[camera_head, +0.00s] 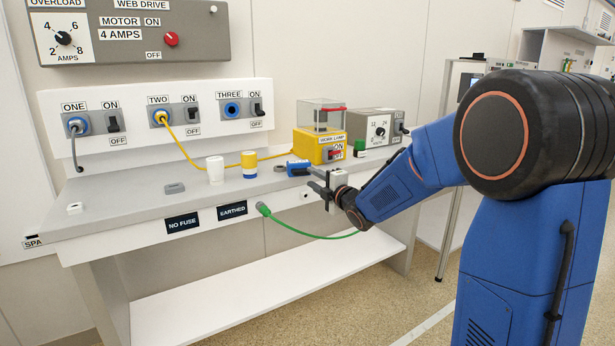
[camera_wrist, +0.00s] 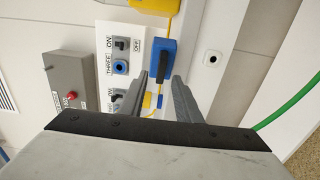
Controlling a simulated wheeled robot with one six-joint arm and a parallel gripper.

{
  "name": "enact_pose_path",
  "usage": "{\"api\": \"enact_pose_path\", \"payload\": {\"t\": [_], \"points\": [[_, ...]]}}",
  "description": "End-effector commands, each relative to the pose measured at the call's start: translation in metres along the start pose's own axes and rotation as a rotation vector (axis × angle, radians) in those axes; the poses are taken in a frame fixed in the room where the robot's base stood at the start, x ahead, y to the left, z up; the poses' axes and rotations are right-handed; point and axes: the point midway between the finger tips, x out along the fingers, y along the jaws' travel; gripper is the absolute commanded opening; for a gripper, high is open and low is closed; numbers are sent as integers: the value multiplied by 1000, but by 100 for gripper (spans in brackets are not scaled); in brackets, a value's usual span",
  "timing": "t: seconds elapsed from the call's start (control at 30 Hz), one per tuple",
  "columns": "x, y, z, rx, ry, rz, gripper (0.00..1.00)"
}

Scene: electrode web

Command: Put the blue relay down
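The blue relay (camera_head: 297,168) is a small blue block at the front edge of the grey bench top (camera_head: 125,204), right of the yellow-and-blue cup. In the wrist view the relay (camera_wrist: 163,58) lies at my fingertips, its near end between them. My gripper (camera_head: 310,177) reaches in from the right at the bench's front edge, with one finger above the other. In the wrist view the fingers (camera_wrist: 161,76) stand about the relay's width apart and appear shut on it. Whether the relay's underside touches the bench cannot be told.
A white cup (camera_head: 215,170), a yellow-and-blue cup (camera_head: 249,165) and a grey block (camera_head: 175,188) stand left of the relay. A green cable (camera_head: 310,235) hangs below the front edge. The bench's left end is mostly clear.

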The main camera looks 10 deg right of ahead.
Motion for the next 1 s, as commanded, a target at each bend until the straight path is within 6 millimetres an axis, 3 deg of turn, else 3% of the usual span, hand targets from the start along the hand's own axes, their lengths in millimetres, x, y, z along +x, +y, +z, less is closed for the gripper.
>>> {"api": "enact_pose_path", "payload": {"t": [0.1, 0.3, 0.77, 0.87, 1.0], "points": [[-23, 1, 1, -1, -2, 0, 31], [-50, 0, 0, -1, -1, 1, 31], [-73, 2, 3, 58, -46, -40, 31], [-94, 3, 8, 157, -120, -99, 31], [-139, -3, 14, 349, -257, -198, 31]]}}
